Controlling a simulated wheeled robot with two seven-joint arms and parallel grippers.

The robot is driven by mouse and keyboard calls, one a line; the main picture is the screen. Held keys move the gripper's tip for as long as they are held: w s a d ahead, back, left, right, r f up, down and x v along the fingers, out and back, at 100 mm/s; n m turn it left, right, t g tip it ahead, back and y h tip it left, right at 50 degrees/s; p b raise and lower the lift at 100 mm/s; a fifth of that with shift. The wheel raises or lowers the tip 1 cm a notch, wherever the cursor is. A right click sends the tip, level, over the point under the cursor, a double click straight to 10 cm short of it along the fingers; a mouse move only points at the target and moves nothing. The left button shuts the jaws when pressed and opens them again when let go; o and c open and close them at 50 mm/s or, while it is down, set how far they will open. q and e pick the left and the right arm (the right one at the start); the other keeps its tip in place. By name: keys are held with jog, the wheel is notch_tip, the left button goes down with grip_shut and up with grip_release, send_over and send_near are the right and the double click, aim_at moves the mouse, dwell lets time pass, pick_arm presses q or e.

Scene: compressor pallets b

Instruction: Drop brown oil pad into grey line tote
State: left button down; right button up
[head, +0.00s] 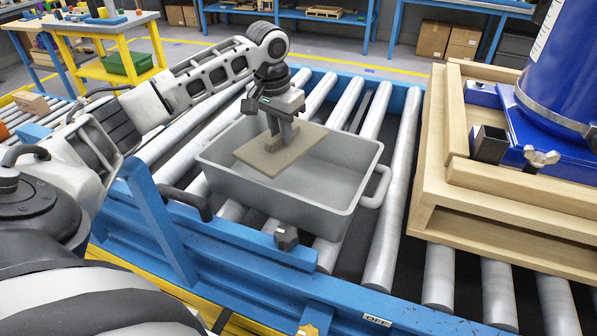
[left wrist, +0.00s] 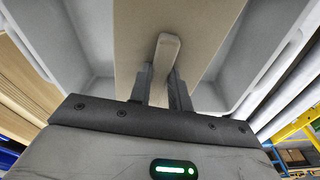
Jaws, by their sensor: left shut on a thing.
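The brown oil pad (head: 283,153) is a flat tan square with a raised grip bar on top. My left gripper (head: 281,137) is shut on that bar and holds the pad, slightly tilted, over the grey line tote (head: 337,197). The pad also shows in the left wrist view (left wrist: 188,60), with the bar between the two fingers (left wrist: 160,90). The tote is an open grey bin with a handle on its right end, standing on the rollers. Its visible floor is bare. Whether the pad's lower edge touches the tote is hard to tell. My right gripper is not in view.
The tote stands on a roller conveyor with a blue frame (head: 230,240). A wooden pallet (head: 500,205) carrying a blue compressor (head: 560,80) stands to its right. Bare rollers (head: 385,225) lie between them. A yellow workbench and blue shelves stand at the back.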

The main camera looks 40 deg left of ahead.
pick_arm(q)
jog(key=shift+f, duration=0.7)
jog(key=c, duration=1.2)
grip_release()
jog(key=shift+c, duration=0.2)
jog(key=shift+r, duration=0.15)
notch_tip(320, 180, up, 16)
jog(key=s, duration=0.2)
jog(key=shift+f, duration=0.2)
